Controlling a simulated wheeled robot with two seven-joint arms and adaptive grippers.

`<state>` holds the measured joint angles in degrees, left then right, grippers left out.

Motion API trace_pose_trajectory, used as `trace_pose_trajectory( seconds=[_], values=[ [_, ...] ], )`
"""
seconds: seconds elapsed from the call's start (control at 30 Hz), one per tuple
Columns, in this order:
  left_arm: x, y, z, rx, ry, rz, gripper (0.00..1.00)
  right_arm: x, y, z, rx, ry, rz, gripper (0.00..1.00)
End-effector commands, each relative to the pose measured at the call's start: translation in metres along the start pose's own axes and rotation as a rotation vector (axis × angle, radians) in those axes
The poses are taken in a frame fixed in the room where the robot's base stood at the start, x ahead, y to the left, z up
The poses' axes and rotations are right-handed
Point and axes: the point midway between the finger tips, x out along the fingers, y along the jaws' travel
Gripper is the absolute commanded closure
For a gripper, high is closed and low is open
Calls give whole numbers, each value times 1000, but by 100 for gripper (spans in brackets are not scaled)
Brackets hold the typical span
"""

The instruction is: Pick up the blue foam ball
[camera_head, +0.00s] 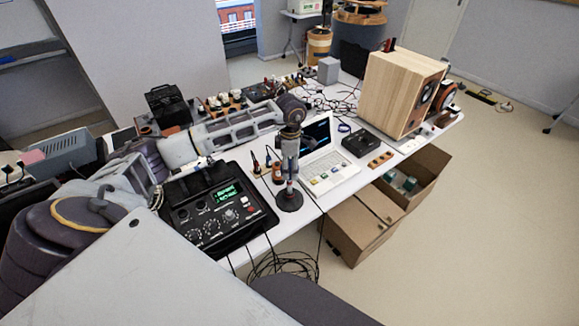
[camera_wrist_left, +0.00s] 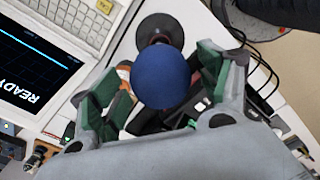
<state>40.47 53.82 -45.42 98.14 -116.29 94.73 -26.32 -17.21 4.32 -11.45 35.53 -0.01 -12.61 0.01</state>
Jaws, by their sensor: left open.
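The blue foam ball (camera_wrist_left: 163,77) shows in the left wrist view, over a dark round stand base (camera_wrist_left: 160,30). It cannot be made out in the head view, where my gripper covers that spot. My left gripper (camera_head: 289,152) points down above the round stand base (camera_head: 289,200) at the table's front edge. Its green-padded fingers are open on either side of the ball in the left wrist view, with no clear grip on it. Whether the pads touch the ball cannot be told. My right gripper is not in view.
A white laptop (camera_head: 330,170) stands close to the right of the gripper. A black mixer box (camera_head: 215,205) is on the left. A wooden speaker (camera_head: 400,90) stands farther right. Cardboard boxes (camera_head: 352,232) sit on the floor in front, and cables hang off the edge.

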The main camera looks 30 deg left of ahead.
Motion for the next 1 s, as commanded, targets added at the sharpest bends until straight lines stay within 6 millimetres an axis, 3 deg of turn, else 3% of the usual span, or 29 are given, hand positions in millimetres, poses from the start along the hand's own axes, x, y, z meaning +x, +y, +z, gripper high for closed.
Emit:
trace_pose_trajectory(
  seconds=[0.2, 0.6, 0.9, 1.0],
  values=[
    [10, 0, 0, 1, 0, 1, 23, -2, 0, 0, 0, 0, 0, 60],
    [10, 0, 0, 1, 0, 1, 23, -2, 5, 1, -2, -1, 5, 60],
    [10, 0, 0, 1, 0, 1, 59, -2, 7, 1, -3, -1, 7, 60],
    [10, 0, 0, 1, 0, 1, 60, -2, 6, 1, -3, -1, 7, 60]
  ],
)
